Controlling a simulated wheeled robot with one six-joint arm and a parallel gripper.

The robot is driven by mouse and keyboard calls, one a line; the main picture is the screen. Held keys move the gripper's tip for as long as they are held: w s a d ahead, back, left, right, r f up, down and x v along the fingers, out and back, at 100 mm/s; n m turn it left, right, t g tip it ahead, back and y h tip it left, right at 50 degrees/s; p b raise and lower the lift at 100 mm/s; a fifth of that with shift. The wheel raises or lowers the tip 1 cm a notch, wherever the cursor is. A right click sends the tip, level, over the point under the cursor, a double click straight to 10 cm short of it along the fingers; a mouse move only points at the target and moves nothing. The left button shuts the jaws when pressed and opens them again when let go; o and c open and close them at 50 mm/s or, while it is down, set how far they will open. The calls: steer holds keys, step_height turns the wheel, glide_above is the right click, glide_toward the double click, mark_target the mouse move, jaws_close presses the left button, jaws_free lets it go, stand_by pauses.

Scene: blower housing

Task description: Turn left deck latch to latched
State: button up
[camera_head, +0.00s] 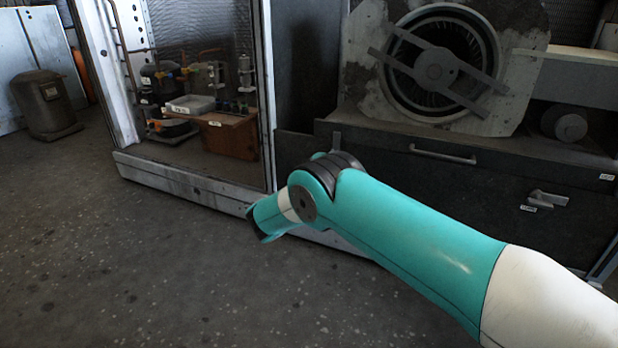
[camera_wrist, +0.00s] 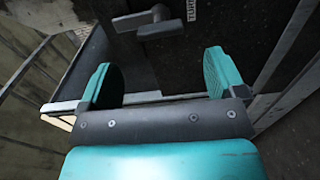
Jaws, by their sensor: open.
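A grey latch (camera_wrist: 160,27) shows at the top of the wrist view on a dark panel, beside a printed label (camera_wrist: 192,10) cut off by the frame edge. Its handle lies nearly level across the picture; I cannot tell whether it is latched. My gripper (camera_wrist: 160,65) is open and empty, with its two teal fingers apart below the latch and not touching it. In the head view the gripper is hidden behind my arm. A similar grey latch (camera_head: 548,198) sits at the right of the dark cabinet front; the left one is not clearly visible there.
The dark cabinet (camera_head: 480,185) has a drawer handle (camera_head: 443,153) and carries a round blower housing (camera_head: 440,65). A white-framed enclosure (camera_head: 190,182) with equipment stands left of it. The grey floor (camera_head: 130,260) is clear at left front.

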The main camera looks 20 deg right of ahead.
steer(key=p+v, duration=0.2)
steer(key=v, duration=0.7)
steer(key=shift+p, duration=0.4)
